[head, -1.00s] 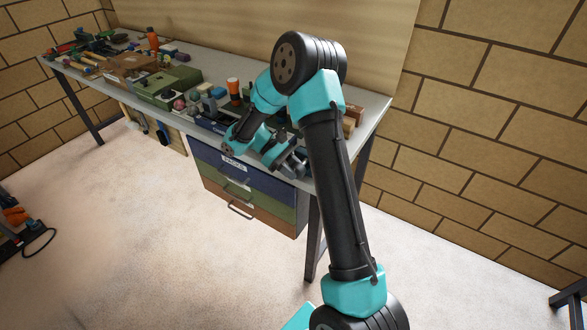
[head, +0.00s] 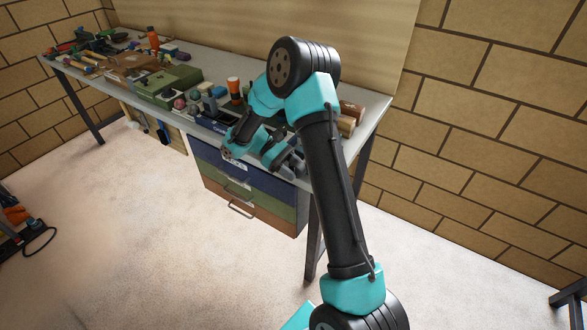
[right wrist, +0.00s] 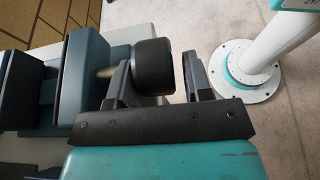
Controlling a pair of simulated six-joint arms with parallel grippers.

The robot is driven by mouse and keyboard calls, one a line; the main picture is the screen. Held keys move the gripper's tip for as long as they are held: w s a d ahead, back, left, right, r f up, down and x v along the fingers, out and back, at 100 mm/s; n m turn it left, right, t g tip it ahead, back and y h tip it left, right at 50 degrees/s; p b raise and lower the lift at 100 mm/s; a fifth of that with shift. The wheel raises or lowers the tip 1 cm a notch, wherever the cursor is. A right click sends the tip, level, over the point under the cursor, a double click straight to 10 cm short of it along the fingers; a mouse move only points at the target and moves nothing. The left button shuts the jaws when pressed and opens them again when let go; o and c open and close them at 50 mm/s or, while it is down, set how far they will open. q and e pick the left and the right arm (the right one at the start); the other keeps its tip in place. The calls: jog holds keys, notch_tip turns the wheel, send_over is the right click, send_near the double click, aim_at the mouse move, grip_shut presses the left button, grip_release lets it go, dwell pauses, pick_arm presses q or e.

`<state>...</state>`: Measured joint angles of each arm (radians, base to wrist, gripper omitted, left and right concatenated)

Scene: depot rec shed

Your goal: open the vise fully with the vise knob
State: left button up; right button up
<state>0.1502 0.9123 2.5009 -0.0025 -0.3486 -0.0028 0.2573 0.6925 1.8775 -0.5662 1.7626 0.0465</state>
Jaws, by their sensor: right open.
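The vise (right wrist: 88,78) shows in the right wrist view as blue-grey blocks at the left, with a gap between its two jaws. Its round black vise knob (right wrist: 154,66) sits on a short metal screw at the vise's right side. My right gripper (right wrist: 160,72) is open, with the knob between its fingers. The knob is close to the left finger, and a gap shows to the right finger; contact is unclear. In the head view my right gripper (head: 278,150) is at the bench's front edge, and my arm hides much of the vise. My left gripper is not in view.
The grey workbench (head: 215,62) runs along the wall, crowded with tools and boxes, including a green case (head: 172,82) and an orange-capped bottle (head: 233,86). Drawers (head: 245,190) hang under the front edge.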

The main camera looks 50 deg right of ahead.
jog(key=shift+d, duration=0.15)
jog(key=shift+r+t, duration=0.2)
jog(key=shift+t, duration=0.7)
jog(key=t, duration=0.1)
jog(key=t+y, duration=0.1)
jog(key=t, duration=0.1)
jog(key=shift+w+r, duration=0.1)
jog(key=shift+r, duration=0.1)
jog(key=t, duration=0.3)
jog(key=shift+d+r+y, duration=0.1)
jog(key=shift+r+y, duration=0.05)
jog(key=shift+y, duration=0.15)
jog(key=shift+t, duration=0.6)
jog(key=v, duration=1.7)
